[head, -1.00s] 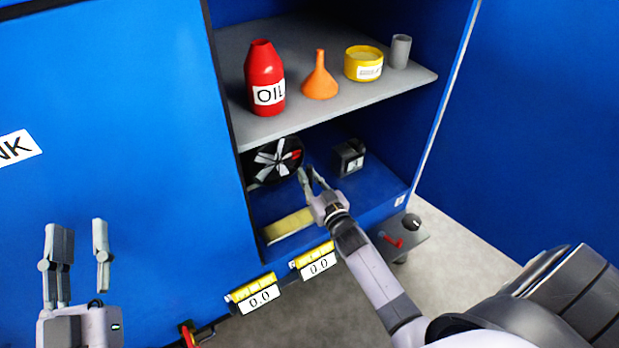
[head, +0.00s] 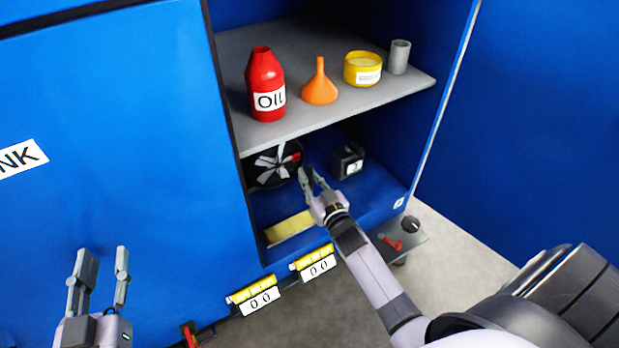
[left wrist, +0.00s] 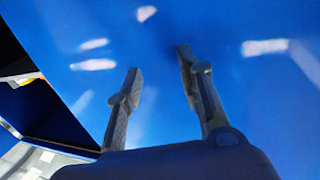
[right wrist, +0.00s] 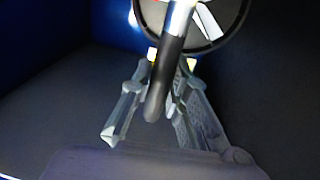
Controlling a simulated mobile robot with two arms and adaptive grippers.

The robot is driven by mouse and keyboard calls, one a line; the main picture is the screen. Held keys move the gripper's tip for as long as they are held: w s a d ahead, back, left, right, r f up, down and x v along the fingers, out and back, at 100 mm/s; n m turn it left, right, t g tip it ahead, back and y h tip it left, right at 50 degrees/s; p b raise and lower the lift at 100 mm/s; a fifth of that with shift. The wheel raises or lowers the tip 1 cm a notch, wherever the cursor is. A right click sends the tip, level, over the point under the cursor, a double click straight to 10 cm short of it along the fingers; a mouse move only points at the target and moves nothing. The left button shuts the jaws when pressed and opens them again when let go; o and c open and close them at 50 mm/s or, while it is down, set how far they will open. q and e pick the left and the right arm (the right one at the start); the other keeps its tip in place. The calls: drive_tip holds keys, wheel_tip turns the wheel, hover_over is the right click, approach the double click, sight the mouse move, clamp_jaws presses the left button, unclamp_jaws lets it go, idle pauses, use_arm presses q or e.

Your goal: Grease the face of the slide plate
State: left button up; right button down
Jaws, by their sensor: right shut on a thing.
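My right gripper (head: 311,173) is inside the lower bay of the blue cabinet, in front of the fan. In the right wrist view, it (right wrist: 165,95) is shut on a tool with a black, round-ended handle (right wrist: 166,78) and a pale shaft; its working end is cut off. A pale yellow flat strip (head: 290,227), possibly the slide plate, lies at the bay's front, below and left of that gripper. I cannot tell whether it carries grease. A yellow tin (head: 362,68) with a pale top stands on the shelf. My left gripper (head: 103,262) is open and empty before the blue panel.
The grey shelf (head: 230,60) also holds a red oil bottle (head: 266,85), an orange funnel (head: 319,85) and a grey cup (head: 399,57). A fan (head: 275,164) and a dark box (head: 347,162) are below. Two yellow-topped counters (head: 316,265) line the front edge.

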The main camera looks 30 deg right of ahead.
drive_tip(key=shift+r+p, duration=0.45)
drive_tip(key=shift+r, duration=0.05)
use_arm(q)
wheel_tip(320, 180, down, 8)
drive_tip(key=s+a+g+y, duration=0.1)
drive_tip(key=s+a+g, duration=0.1)
drive_tip(key=g, duration=0.3)
drive_tip(key=shift+s+p, duration=0.35)
drive_tip(key=shift+p, duration=0.05)
use_arm(e)
drive_tip(key=shift+r, duration=0.35)
